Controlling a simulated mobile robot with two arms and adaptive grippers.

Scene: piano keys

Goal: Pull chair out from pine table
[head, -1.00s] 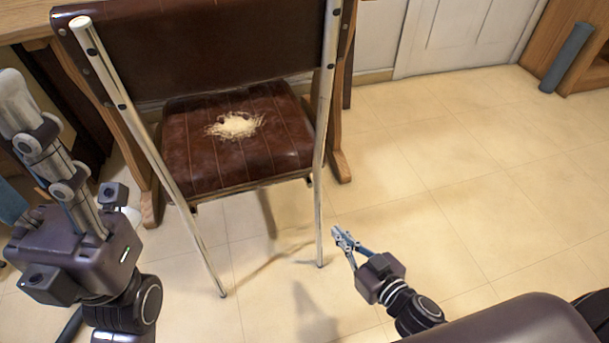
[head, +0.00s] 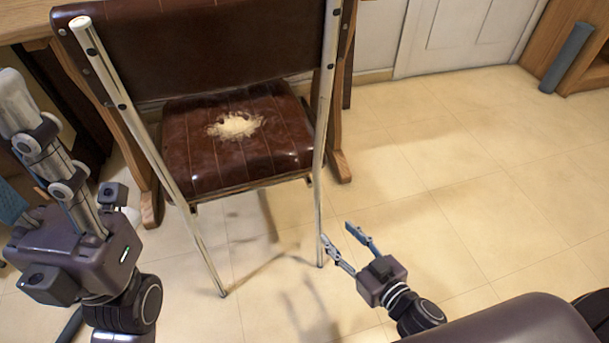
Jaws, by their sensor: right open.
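The chair (head: 238,150) has a dark brown leather seat with a torn pale patch, a brown backrest and pale metal legs. It stands with its back toward me at the pine table (head: 30,24), whose edge shows at the upper left. My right gripper (head: 338,232) is open and empty, low beside the chair's right leg (head: 319,190). One finger appears close to that leg; I cannot tell whether it touches. My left gripper (head: 18,100) is at the left, left of the chair's left leg; its fingertips are not clear enough to tell their state.
Tiled floor (head: 480,220) is clear to the right of the chair. A white door (head: 470,35) is behind. A wooden cabinet (head: 560,40) with a grey-blue cylinder (head: 567,58) stands at the upper right.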

